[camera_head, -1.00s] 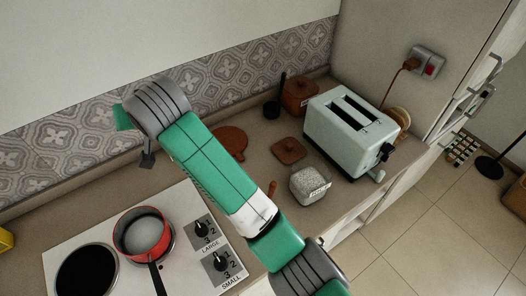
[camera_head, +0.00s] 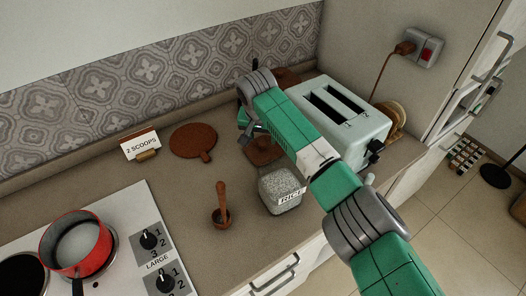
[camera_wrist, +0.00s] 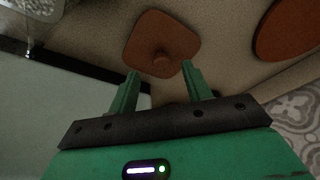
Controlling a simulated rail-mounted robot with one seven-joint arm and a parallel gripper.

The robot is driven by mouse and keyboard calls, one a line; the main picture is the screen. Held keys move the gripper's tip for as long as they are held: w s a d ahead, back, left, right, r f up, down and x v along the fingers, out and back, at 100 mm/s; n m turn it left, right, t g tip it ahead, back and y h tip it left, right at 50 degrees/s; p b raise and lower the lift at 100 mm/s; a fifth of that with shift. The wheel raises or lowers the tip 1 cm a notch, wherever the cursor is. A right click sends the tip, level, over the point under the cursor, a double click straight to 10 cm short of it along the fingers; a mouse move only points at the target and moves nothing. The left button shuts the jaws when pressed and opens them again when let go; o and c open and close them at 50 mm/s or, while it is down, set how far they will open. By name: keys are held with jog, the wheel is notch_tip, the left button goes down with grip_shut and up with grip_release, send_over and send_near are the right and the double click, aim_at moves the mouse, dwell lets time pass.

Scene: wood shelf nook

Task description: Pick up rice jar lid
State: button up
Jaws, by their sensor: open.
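The rice jar lid is a brown, rounded-square wooden lid (camera_wrist: 150,42) with a small round knob, flat on the counter. In the head view the lid (camera_head: 262,155) is partly hidden by my arm. The glass jar (camera_head: 280,190) labelled RICE stands just in front of it, full of white grains and uncovered. My gripper (camera_wrist: 160,82) is open and empty. In the wrist view its two green fingers point toward the lid's knob, with the lid beyond the fingertips and apart from them. In the head view my gripper (camera_head: 249,131) is largely hidden behind my wrist.
A pale toaster (camera_head: 340,122) stands close on the right of the lid. A round brown board (camera_head: 193,140), a "2 SCOOPS" card (camera_head: 141,146) and a small cup with a wooden handle (camera_head: 221,208) lie left. A red pot (camera_head: 76,243) sits on the stove.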

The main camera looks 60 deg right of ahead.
aim_at(263, 143)
jog(key=b+x, duration=0.1)
jog(key=x, duration=0.3)
jog(key=shift+w+d+f+b, duration=0.2)
jog(key=shift+d+b, duration=0.1)
jog(key=shift+b, duration=0.1)
jog(key=c, duration=1.1)
